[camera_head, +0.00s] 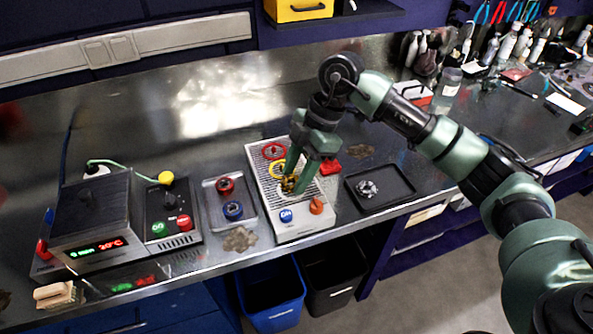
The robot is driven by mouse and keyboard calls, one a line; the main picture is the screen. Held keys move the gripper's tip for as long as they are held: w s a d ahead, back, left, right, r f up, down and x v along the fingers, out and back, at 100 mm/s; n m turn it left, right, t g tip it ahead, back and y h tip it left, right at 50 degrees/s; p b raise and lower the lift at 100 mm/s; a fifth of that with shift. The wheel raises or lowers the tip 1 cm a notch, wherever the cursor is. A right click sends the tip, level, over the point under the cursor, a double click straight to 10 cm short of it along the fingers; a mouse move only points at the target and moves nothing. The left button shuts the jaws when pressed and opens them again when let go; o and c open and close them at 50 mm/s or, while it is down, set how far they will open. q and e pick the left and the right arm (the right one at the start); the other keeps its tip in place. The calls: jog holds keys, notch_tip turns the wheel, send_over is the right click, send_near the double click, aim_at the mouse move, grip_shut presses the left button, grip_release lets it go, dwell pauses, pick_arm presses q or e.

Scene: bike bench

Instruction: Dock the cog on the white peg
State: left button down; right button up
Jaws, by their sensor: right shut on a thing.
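My right gripper (292,179) points down over the slotted grey panel (262,165) and is shut on a small gold-and-dark toothed piece, which looks like the cog (288,185). The cog is low over the panel, in front of the yellow ring. A whitish ring (305,193) shows partly beside the fingers. The white peg itself is hidden by the gripper and cog, so I cannot tell whether the cog is around it or just above it. My left gripper is out of view.
A red ring (273,151) and a yellow ring (278,168) lie behind on the panel; a blue knob (286,215) and orange knob (316,206) stand in front. A black tray (398,198) holds a silver part (367,188). A metal tray (217,216) holds red and blue parts.

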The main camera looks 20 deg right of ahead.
jog(key=shift+f+b, duration=0.4)
jog(key=shift+f, duration=0.25)
dwell(0.3)
jog(key=o, duration=1.1)
jog(key=shift+r, duration=0.1)
jog(key=p+v, duration=0.8)
jog(key=v, duration=0.3)
jog(key=shift+s, duration=0.1)
